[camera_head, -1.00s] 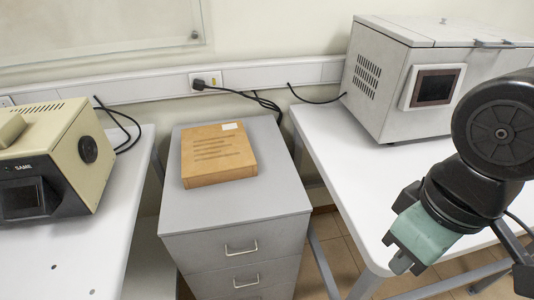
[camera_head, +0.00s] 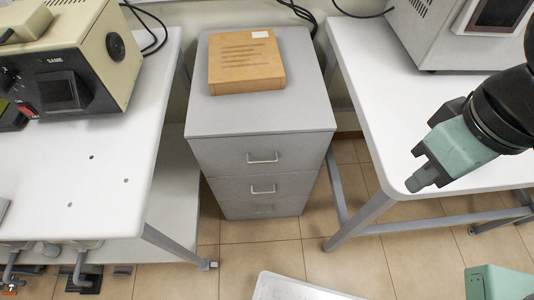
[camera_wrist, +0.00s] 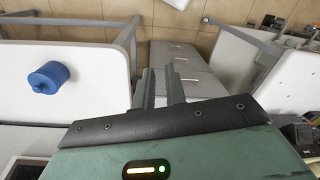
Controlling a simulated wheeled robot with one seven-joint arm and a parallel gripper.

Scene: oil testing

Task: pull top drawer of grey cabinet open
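The grey cabinet (camera_head: 207,118) stands between two white tables, with three drawers in its front, all shut. The top drawer (camera_head: 218,157) has a silver bar handle (camera_head: 263,158). The cabinet also shows in the wrist view (camera_wrist: 160,68), with its handles facing sideways. My gripper (camera_head: 425,180) is to the right of the cabinet, over the left edge of the right table, well apart from the handle. In the wrist view its two fingers (camera_wrist: 162,78) stand apart with a narrow empty gap between them.
A brown box (camera_head: 246,62) lies on the cabinet top. A beige machine (camera_head: 70,60) stands on the left table (camera_head: 125,160). A grey machine (camera_head: 440,35) stands on the right table (camera_head: 375,90). Bare tiled floor (camera_head: 262,238) is in front of the cabinet. A blue object (camera_wrist: 48,77) shows in the wrist view.

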